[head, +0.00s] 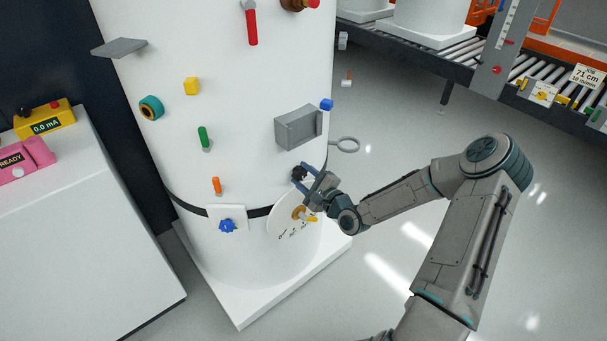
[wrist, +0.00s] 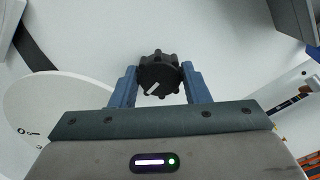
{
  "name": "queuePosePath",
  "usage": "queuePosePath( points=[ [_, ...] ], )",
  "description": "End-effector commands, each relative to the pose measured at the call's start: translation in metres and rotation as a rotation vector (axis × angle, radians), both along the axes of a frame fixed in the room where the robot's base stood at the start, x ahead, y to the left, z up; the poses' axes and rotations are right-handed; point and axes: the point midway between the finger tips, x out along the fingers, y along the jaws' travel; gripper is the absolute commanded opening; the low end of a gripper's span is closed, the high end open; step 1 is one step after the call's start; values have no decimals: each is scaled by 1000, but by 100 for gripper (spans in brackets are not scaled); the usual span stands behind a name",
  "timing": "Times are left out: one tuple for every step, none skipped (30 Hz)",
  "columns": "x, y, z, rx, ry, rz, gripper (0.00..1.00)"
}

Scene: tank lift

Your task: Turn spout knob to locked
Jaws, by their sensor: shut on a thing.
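My gripper (head: 306,176) is at the tank's lower right side, shut on a black knob (head: 299,172). In the wrist view, the black knob (wrist: 158,70) has a lobed rim and a white pointer line, tilted toward the lower left. The two blue fingers (wrist: 159,88) stand on either side of it. No lettering shows around this knob, so I cannot tell whether it is the spout knob. The white tank (head: 235,70) carries it. Below it is a round white dial plate (head: 283,222) with a yellow handle (head: 301,214) and dark marks.
A blue knob (head: 227,226) on a square plate sits lower left. A roller conveyor (head: 450,59) runs behind. Floor right of the tank is clear.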

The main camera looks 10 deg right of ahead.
Motion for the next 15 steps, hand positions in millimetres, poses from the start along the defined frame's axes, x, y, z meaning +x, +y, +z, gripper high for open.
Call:
queuePosePath(
  points=[
    [0, 0, 0, 14, 8, 0, 19],
    [0, 0, 0, 20, 12, 0, 19],
    [0, 0, 0, 28, 16, 0, 19],
    [0, 0, 0, 32, 19, 0, 19],
    [0, 0, 0, 35, 21, 1, 19],
    [0, 0, 0, 39, 23, 1, 19],
    [0, 0, 0, 41, 25, 1, 19],
    [0, 0, 0, 43, 26, 1, 19],
    [0, 0, 0, 45, 27, 1, 19],
    [0, 0, 0, 45, 27, 1, 19],
    [0, 0, 0, 46, 28, 1, 19],
    [0, 0, -1, 46, 28, 1, 19],
    [0, 0, -1, 46, 28, 1, 19],
    [0, 0, -1, 46, 28, 1, 19],
    [0, 0, -1, 46, 28, 1, 19]
  ],
)
